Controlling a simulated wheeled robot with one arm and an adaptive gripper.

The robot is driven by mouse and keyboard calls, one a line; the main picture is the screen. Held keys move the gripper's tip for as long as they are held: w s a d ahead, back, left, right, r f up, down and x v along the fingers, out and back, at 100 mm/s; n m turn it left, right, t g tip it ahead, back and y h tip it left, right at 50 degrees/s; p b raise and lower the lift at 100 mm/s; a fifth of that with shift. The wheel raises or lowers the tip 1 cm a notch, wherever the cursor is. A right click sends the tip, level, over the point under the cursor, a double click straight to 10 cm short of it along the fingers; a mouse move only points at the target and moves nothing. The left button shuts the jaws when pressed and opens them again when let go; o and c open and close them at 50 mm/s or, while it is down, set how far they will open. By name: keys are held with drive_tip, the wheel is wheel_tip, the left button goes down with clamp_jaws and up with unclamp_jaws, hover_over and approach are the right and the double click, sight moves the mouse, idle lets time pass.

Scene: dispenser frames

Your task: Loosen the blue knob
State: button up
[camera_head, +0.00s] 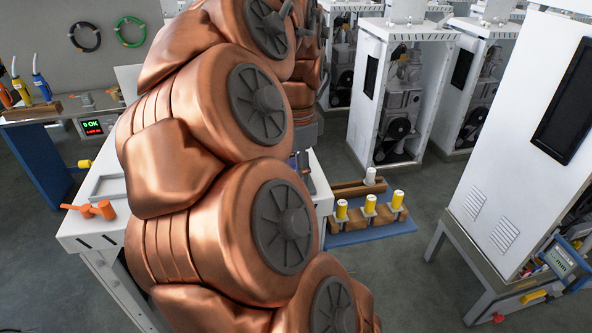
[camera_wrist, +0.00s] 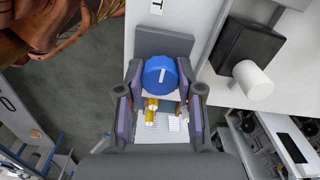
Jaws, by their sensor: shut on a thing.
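The blue knob (camera_wrist: 160,72), round with a white pointer line, shows in the wrist view in front of a grey block (camera_wrist: 163,40) on a white panel. My gripper (camera_wrist: 160,88) has a finger on the left and right of the knob and is shut on it. The pointer line stands about upright in the picture. The exact contact of the pads is partly hidden by the fingers. In the head view my copper-coloured arm fills the middle and I cannot make out the knob or my gripper.
A black box with a white cylinder (camera_wrist: 253,80) sits right of the knob in the wrist view. A yellow fitting (camera_wrist: 151,106) shows between my fingers. In the head view, a white table (camera_head: 90,222) stands left and a white cabinet (camera_head: 515,130) right, with grey floor between.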

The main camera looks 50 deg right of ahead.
drive_tip(key=c, duration=0.5)
drive_tip(key=shift+n, duration=0.3)
drive_tip(key=n+b, duration=0.2)
drive_tip(key=shift+w+f+n, duration=0.1)
drive_tip(key=shift+f+n, duration=0.1)
drive_tip(key=shift+n, duration=0.1)
drive_tip(key=n+b, duration=0.3)
drive_tip(key=n, duration=0.1)
drive_tip(key=shift+n, duration=0.3)
drive_tip(key=n+b, duration=0.4)
drive_tip(key=n, duration=0.1)
drive_tip(key=n+b, duration=0.1)
drive_tip(key=n, duration=0.4)
drive_tip(key=shift+r, duration=0.2)
drive_tip(key=shift+b, duration=0.3)
drive_tip(key=o, duration=1.2)
drive_tip(key=shift+c, duration=0.2)
